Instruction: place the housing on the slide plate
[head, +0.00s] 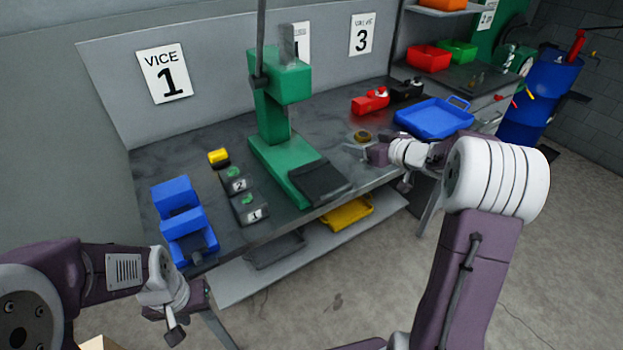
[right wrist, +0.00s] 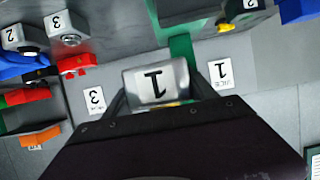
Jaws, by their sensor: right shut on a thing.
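The housing (right wrist: 155,86) appears to be the pale metallic block with a 1 on its face, in the right wrist view. It is between the fingers of my right gripper (right wrist: 158,98), which is shut on it. In the head view my right gripper (head: 364,150) is near the front of the bench, right of the green press (head: 278,105); the housing is hard to make out there. A dark plate (head: 322,182), which looks like the slide plate, lies bare on the press's base, left of that gripper. My left gripper (head: 172,318) is low at the bench's left end; its jaws are unclear.
Dark boxes (head: 250,208) with green buttons, marked 1 and 2, sit left of the press. A red vice-like tool (head: 371,101) and a blue tray (head: 434,115) are at the right. A yellow tray (head: 347,213) is on the lower shelf.

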